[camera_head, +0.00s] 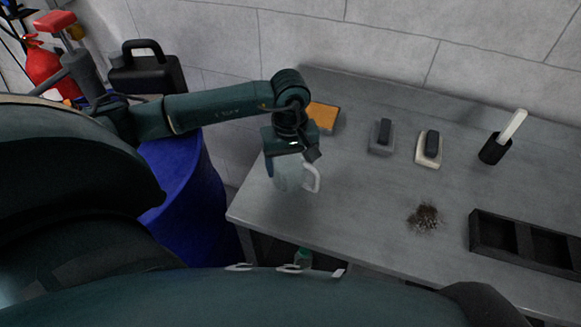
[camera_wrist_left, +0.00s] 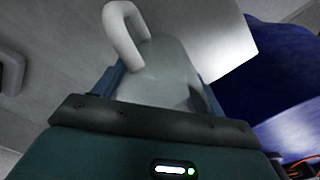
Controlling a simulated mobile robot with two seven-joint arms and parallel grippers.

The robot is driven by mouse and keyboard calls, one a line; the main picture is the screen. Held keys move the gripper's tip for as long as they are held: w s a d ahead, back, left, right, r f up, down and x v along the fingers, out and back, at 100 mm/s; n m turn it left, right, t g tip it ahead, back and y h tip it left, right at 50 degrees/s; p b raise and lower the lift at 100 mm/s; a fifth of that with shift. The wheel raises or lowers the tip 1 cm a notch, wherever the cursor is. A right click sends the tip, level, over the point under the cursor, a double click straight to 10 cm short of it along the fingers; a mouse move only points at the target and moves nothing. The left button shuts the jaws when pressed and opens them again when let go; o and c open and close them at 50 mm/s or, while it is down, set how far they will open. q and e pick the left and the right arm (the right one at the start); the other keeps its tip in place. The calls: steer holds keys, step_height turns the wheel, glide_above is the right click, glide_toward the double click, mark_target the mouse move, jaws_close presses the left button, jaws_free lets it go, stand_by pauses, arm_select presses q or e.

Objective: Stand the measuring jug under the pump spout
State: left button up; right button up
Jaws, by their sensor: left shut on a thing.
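The measuring jug (camera_head: 291,176) is clear with a white loop handle. My left gripper (camera_head: 290,160) is shut on it near the left end of the grey workbench (camera_head: 330,230). I cannot tell whether the jug touches the bench. In the left wrist view, the jug (camera_wrist_left: 160,78) sits between the fingers, its handle toward the upper left. A blue drum (camera_head: 180,185) stands left of the bench, partly behind my arm. I cannot make out a pump spout; my arm hides part of the area above the drum. My right gripper is out of view.
On the bench are an orange sponge-like block (camera_head: 323,117), two dark-topped blocks (camera_head: 382,138), a brush in a holder (camera_head: 495,150), a debris pile (camera_head: 425,217) and a black divided tray (camera_head: 525,245). A black case (camera_head: 147,72) and red extinguisher (camera_head: 42,65) are left.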

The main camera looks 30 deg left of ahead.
arm_select(q)
step_height(320, 180, up, 8)
steer(key=b, duration=0.1)
steer(key=s+d+r+m, duration=0.1)
steer(key=s+d+m, duration=0.2)
steer(key=d+m, duration=0.4)
steer(key=m, duration=0.2)
steer(key=shift+s+m, duration=0.25)
steer(key=shift+m, duration=0.05)
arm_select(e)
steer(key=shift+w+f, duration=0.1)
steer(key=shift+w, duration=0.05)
arm_select(q)
steer(key=shift+d+r, duration=0.1)
steer(key=shift+d, duration=0.05)
